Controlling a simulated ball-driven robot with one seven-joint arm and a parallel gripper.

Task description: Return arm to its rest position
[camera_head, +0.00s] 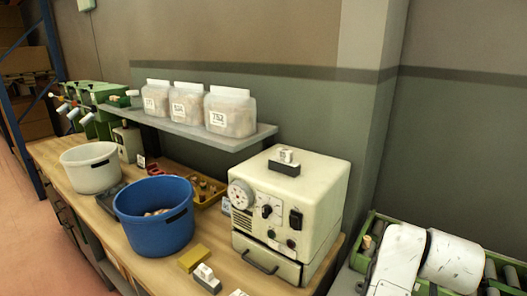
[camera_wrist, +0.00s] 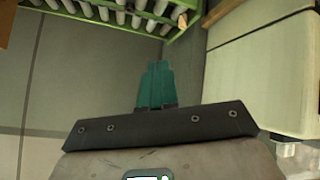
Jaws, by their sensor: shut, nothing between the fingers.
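My gripper (camera_wrist: 155,86) shows in the wrist view with its teal fingers together and nothing between them. It is in open space, with a grey wall panel (camera_wrist: 75,70) behind it to the left. In the head view, white links of my arm are folded at the lower right, in front of a green roller conveyor (camera_head: 495,262). The gripper itself cannot be made out in the head view.
A cream machine (camera_head: 315,193) stands on the wooden bench, left of my arm; its pale side (camera_wrist: 275,75) is close on the right in the wrist view. A blue bucket (camera_head: 153,238) and a white bucket (camera_head: 90,180) stand farther left. Conveyor rollers (camera_wrist: 120,8) lie at the wrist view's top.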

